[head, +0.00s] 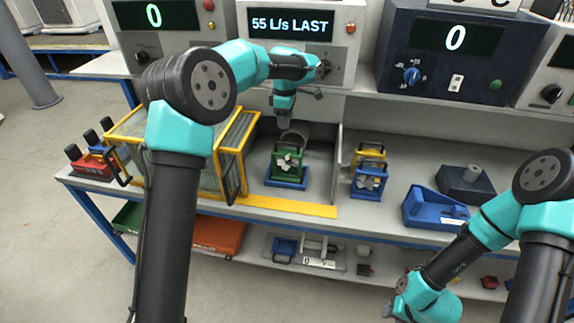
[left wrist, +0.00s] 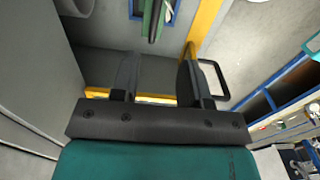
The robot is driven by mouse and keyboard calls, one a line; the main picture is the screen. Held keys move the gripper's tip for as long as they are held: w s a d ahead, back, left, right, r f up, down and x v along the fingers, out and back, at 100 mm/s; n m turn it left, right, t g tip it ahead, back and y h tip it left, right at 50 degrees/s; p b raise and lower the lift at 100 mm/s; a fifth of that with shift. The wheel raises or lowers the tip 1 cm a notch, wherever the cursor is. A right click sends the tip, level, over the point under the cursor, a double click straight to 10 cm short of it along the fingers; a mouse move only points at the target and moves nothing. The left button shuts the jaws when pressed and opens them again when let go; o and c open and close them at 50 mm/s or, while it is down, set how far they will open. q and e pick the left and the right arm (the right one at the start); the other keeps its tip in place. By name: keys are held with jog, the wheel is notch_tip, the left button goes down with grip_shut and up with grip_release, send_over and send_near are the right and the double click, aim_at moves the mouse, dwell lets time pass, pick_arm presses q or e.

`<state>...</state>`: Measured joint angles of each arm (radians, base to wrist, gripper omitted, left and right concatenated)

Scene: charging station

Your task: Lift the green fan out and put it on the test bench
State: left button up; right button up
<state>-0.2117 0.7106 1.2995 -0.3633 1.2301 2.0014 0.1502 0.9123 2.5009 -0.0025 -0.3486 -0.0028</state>
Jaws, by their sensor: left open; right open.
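The green fan (head: 289,158) stands upright on a blue base (head: 286,184) on the bench, beneath the unit whose screen reads "55 L/s LAST" (head: 290,24). In the left wrist view part of a green frame, apparently the fan (left wrist: 153,20), shows at the top edge, beyond my fingers. My left gripper (head: 294,97) is above the green fan and apart from it. Its two dark fingers (left wrist: 157,78) are open with nothing between them. My right gripper (head: 392,308) is low at the lower right, far from the fan, and open; its fingers are hard to make out.
A yellow-framed clear enclosure (head: 232,150) with a black handle stands left of the green fan. A yellow fan (head: 369,160) on a blue base stands to the right, beyond a thin upright panel (head: 337,150). A blue holder (head: 433,207) lies further right. A yellow strip (head: 290,206) marks the front edge.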

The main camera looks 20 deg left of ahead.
pick_arm(q)
send_over(287, 143)
jog(key=f, duration=0.5)
jog(key=shift+s+a+f, duration=0.1)
jog(key=shift+s+a, duration=0.05)
jog(key=shift+a, duration=0.1)
jog(key=shift+f, duration=0.1)
jog(key=f, duration=0.4)
jog(key=shift+w+d, duration=0.15)
jog(key=shift+w, duration=0.25)
jog(key=shift+f, duration=0.5)
jog(key=shift+c, duration=0.3)
grip_shut()
